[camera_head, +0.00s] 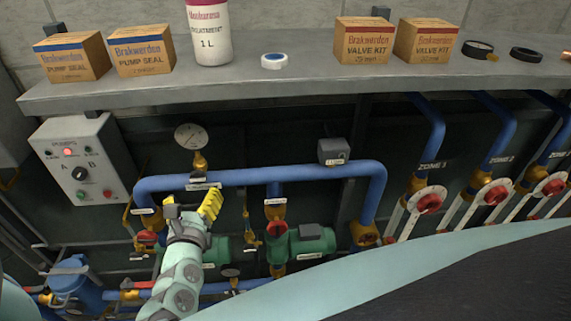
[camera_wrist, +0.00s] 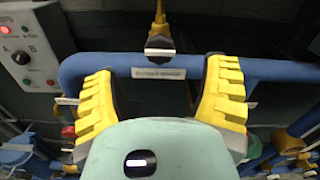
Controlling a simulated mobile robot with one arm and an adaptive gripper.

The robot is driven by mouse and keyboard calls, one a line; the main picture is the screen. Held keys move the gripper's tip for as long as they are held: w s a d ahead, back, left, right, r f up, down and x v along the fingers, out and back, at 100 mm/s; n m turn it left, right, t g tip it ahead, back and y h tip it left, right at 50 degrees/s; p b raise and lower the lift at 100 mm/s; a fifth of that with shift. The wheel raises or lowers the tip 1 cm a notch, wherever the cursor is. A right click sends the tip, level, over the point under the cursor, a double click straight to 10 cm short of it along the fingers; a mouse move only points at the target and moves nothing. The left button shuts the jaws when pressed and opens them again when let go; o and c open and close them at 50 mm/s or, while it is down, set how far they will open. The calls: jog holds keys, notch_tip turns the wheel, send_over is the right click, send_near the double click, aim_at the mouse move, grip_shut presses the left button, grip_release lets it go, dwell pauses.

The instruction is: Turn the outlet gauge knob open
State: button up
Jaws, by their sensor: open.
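The outlet gauge (camera_head: 190,136) is a round dial on a brass stem above the blue pipe (camera_head: 262,176). My gripper (camera_head: 190,206) has yellow fingers, is open and empty, and is in front of and below the pipe. In the wrist view, my gripper (camera_wrist: 161,72) has its fingers spread to either side of the label, with the knob ahead between and slightly beyond the tips. The knob's exact angle is hard to tell.
A grey control box (camera_head: 83,170) with a lit red lamp is left of the gauge. A shelf (camera_head: 300,78) with boxes and a white bottle (camera_head: 209,35) overhangs the pipes. Green pumps (camera_head: 312,240) sit below; red zone valves (camera_head: 430,202) are at right.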

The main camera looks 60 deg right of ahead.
aim_at(197, 179)
jog(key=p+x, duration=0.1)
jog(key=x, duration=0.3)
jog(key=shift+w+d+r+p, duration=0.1)
jog(key=shift+d+r+p, duration=0.05)
jog(key=shift+d+p, duration=0.15)
jog(key=shift+f+p+x, duration=0.2)
jog(key=shift+p+x, duration=0.1)
jog(key=shift+x, duration=0.85)
jog(key=shift+c, duration=0.4)
jog(key=shift+w+a, duration=0.1)
jog(key=c, duration=1.1)
